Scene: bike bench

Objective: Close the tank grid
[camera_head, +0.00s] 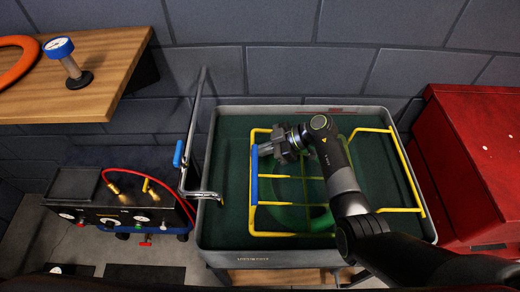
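The grey-rimmed tank (201,226) has a dark green inside. A yellow grid (281,234) with a blue handle (254,178) on its left side spans much of the tank opening; I cannot tell its exact height or tilt. A green ring (291,217) shows beneath its bars. My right arm reaches in from the lower right across the grid and hides part of it. My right gripper (273,149) is over the grid's upper left, just right of the blue handle's upper end. Contact and finger opening are unclear. My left gripper is out of view.
A grey bar frame with a blue grip (178,154) rises at the tank's left edge. A control panel with a red hose (149,174) sits left. A wooden shelf (114,60) holds a gauge (59,48) and orange ring (17,62). A red cabinet (473,140) stands close right.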

